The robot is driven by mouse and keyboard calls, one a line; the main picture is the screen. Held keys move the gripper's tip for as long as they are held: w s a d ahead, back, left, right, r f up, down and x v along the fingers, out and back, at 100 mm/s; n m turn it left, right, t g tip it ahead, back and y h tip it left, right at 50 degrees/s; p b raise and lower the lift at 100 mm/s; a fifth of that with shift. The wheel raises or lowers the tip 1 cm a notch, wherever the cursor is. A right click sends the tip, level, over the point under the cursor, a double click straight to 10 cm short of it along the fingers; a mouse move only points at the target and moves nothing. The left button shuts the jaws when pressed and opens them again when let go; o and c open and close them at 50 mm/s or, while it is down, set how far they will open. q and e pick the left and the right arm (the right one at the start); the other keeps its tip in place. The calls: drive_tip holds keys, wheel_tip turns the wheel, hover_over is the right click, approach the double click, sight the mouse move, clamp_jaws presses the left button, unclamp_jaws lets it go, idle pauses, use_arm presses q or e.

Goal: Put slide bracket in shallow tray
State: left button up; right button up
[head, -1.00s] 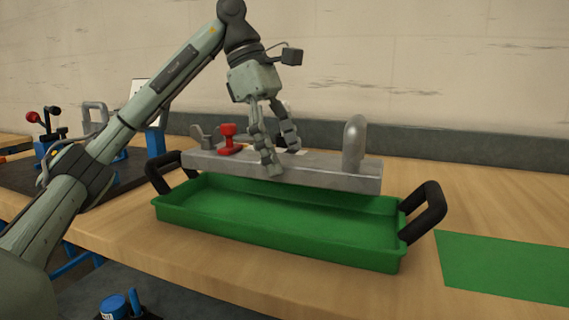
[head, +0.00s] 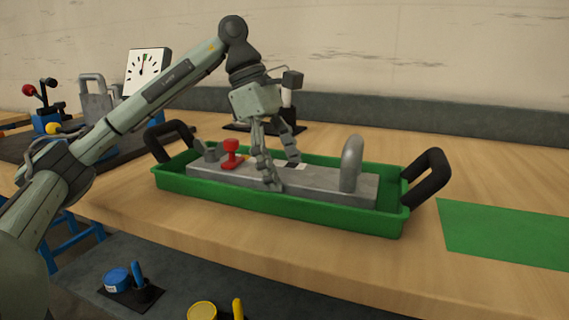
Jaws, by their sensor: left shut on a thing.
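The slide bracket (head: 325,185) is a long grey metal bar with an upright rounded post at its right end and a red knob near its left end. It lies lengthwise inside the shallow tray (head: 290,210), a green tray with black handles at both ends. The tray's front wall hides the bar's lower edge, so I cannot tell whether it touches the floor. My left gripper (head: 280,180) comes down from above and is shut on the bar near its middle. My right gripper is not in view.
A green mat (head: 505,232) lies on the table to the right, with bare wood around it. A white dial gauge (head: 148,70) and a red-knobbed device (head: 45,110) stand at the back left. Blue and yellow items (head: 118,280) sit below the table's front edge.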

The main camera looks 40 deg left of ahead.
use_arm(q)
drive_tip(key=o, duration=1.6)
drive_tip(key=shift+f, duration=0.1)
drive_tip(key=shift+o, duration=1.4)
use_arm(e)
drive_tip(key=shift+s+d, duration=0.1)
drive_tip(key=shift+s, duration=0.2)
use_arm(q)
drive_tip(key=shift+r, duration=0.2)
drive_tip(key=v, duration=0.6)
drive_tip(key=shift+r+p, duration=0.2)
drive_tip(key=shift+p, duration=0.2)
drive_tip(key=shift+p+v, duration=1.35)
drive_tip(key=shift+v, duration=1.35)
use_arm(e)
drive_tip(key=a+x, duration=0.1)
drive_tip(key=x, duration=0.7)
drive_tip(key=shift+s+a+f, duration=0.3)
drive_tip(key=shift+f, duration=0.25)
